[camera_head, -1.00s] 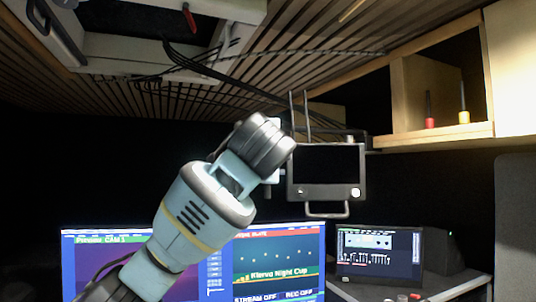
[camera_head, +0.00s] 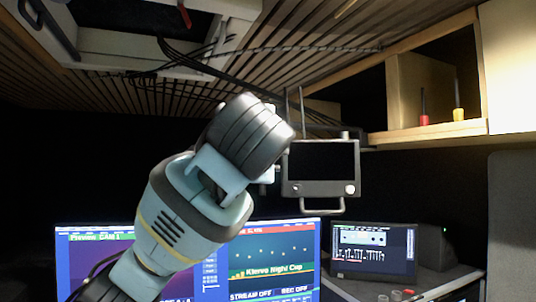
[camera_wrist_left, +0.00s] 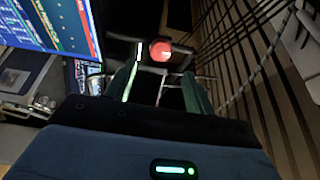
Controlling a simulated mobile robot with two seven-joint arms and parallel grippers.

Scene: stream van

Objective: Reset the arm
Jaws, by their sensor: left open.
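My left arm (camera_head: 195,205) reaches up from the lower left in the head view, in front of a large screen. Its dark wrist end (camera_head: 245,135) is next to a small monitor with a handle, and the fingers are hidden behind it. In the left wrist view my left gripper (camera_wrist_left: 158,90) has its two greenish fingers apart, with nothing seen held between them. A red round object (camera_wrist_left: 160,50) shows beyond the fingertips; I cannot tell what it belongs to. My right gripper is in neither view.
The small monitor (camera_head: 320,168) hangs near the middle under cables. The large screen (camera_head: 95,260) and a smaller screen (camera_head: 375,250) stand low. A wooden shelf (camera_head: 430,135) at right holds a red (camera_head: 424,117) and a yellow item (camera_head: 459,112). A slatted ceiling (camera_head: 130,95) is above.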

